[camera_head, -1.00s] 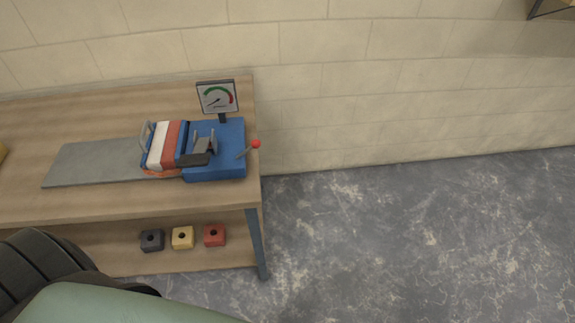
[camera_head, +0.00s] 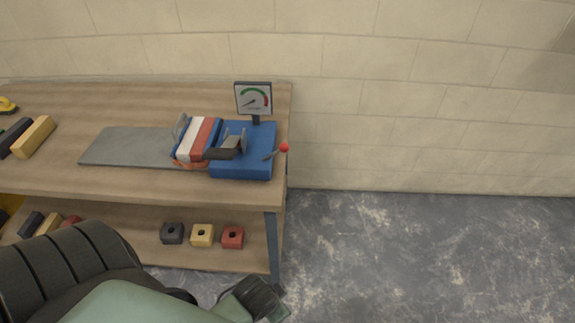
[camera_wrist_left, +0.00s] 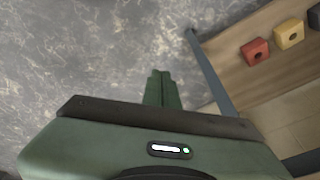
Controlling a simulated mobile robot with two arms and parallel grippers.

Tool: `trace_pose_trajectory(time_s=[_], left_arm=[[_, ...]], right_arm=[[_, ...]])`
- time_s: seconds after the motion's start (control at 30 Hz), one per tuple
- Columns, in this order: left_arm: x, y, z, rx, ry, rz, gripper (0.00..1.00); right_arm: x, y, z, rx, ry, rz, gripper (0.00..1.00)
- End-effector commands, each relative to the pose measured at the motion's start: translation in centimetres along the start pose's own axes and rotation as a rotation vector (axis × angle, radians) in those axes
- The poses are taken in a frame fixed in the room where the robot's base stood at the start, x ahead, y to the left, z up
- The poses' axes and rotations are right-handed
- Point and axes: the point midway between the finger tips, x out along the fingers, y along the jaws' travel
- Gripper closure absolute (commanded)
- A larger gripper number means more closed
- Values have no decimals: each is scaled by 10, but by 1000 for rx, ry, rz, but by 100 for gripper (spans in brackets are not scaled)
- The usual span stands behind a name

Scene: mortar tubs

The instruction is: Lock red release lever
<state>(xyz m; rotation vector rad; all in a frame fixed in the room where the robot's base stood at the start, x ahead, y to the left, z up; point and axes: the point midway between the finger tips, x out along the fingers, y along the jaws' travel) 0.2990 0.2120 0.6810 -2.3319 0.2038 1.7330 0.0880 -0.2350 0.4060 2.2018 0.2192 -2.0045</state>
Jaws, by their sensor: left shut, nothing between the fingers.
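The red release lever (camera_head: 284,148) is a grey rod with a red ball, on the right side of a blue device (camera_head: 245,158) on the workbench (camera_head: 60,178). The rod slants up to the right, and the ball reaches about the bench's right edge. My left arm comes in from the lower left in the head view. My left gripper (camera_wrist_left: 160,75) is shut and empty in the wrist view, pointing over the floor beside the bench leg. It is apart from the lever, which the wrist view does not show. My right gripper is in neither view.
A gauge (camera_head: 254,99) stands behind the device. A striped tub (camera_head: 197,140) sits against its left side on a grey plate (camera_head: 125,146). Black, yellow and red blocks (camera_head: 202,235) lie on the lower shelf. The floor (camera_head: 430,250) right of the bench is clear.

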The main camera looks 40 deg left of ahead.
Motion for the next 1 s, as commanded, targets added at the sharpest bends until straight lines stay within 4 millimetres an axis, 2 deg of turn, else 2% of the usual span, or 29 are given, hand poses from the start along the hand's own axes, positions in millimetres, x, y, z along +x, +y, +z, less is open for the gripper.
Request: trace_pose_trajectory(time_s=[0.1, 0.2, 0.4, 0.5, 0.6, 0.73, 0.83, 1.0], left_arm=[[-38, -33, -34, 148, 84, -124, 100], [-61, -68, -62, 348, 135, -289, 100], [-92, -127, -113, 809, 131, -657, 100], [-106, -148, -141, 1087, 68, -855, 100], [-117, -158, -166, 1349, -24, -1028, 100], [-126, -160, -189, 1602, -140, -1180, 100], [-128, -159, -198, 1713, -199, -1242, 100], [-130, -158, -203, 1771, -231, -1274, 100]], right_arm=[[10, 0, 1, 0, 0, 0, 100], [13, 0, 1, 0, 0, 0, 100], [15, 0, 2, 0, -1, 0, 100], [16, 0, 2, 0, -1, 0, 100], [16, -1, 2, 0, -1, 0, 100], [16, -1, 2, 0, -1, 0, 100], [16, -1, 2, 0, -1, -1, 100], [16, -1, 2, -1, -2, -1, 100]])
